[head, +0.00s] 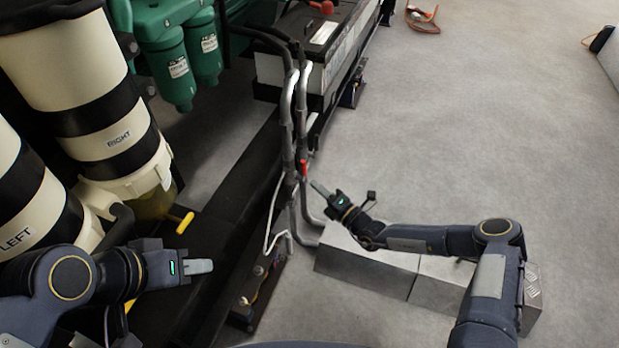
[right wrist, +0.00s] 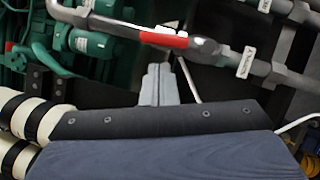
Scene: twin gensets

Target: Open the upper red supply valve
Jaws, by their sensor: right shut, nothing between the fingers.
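A red valve handle (head: 304,167) sits on the upright grey pipes in the middle of the head view. In the right wrist view the red handle (right wrist: 163,39) lies along a grey pipe, beside the valve body (right wrist: 205,50). My right gripper (head: 318,187) is shut and empty, just right of and below the red handle in the head view. Its closed fingers (right wrist: 158,85) point toward the handle in the right wrist view, with a visible gap between them. My left gripper (head: 198,266) is at the lower left, away from the valve; its finger gap cannot be made out.
Cream-and-black cylinders marked RIGHT (head: 115,140) and LEFT (head: 20,235) stand at the left. A yellow handle (head: 185,223) is near them. A grey metal box step (head: 365,270) lies beneath my right arm. A white tag (right wrist: 246,62) hangs on the pipe. Open floor lies right.

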